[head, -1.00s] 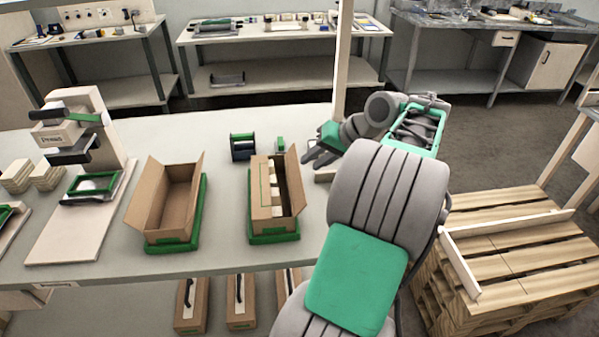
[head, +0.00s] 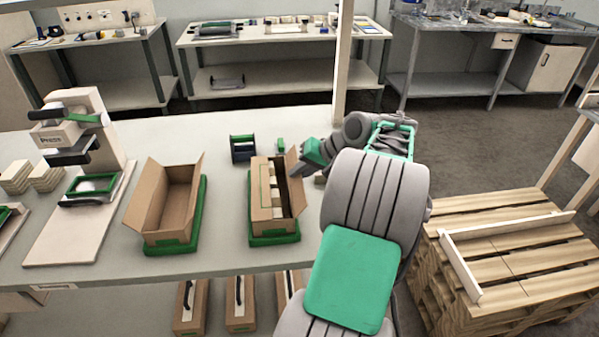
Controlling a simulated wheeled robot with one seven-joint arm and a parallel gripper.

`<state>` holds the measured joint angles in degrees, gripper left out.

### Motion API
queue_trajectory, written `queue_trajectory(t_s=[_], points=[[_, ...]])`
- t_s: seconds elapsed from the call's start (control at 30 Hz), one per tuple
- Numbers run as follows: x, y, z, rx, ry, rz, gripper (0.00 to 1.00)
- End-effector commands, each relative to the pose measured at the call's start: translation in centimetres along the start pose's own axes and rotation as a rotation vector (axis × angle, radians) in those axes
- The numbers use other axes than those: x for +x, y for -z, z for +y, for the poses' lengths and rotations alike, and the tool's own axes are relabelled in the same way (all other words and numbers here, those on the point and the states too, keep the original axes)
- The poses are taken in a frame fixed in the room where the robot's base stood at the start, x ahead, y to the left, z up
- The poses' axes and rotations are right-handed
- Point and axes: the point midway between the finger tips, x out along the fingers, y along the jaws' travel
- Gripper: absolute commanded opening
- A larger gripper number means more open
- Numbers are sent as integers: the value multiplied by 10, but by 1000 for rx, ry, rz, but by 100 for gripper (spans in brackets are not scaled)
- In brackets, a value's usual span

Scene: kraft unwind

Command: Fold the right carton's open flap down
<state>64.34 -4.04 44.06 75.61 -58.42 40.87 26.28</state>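The right carton (head: 265,228) is a brown box on a green base on the table. Pale pieces show inside it. Its open flap (head: 295,182) stands up along its right side. My gripper (head: 302,165) is just right of this flap, close to its upper part. I cannot tell whether it touches the flap. The fingertips are small and partly hidden by the flap and my arm, so their opening is unclear.
An open empty carton (head: 167,235) on another green base stands to the left. A press (head: 75,125) is at the far left. A wooden pallet (head: 515,262) lies at the right.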

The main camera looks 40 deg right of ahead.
Motion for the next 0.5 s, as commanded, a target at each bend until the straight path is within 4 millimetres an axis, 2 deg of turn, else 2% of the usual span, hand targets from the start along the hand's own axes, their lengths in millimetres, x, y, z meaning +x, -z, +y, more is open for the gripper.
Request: queue_trajectory(t_s=[0.1, 0.5], points=[[0, 0, 0, 0, 0, 0, 0], [0, 0, 0, 0, 0, 0, 0]])
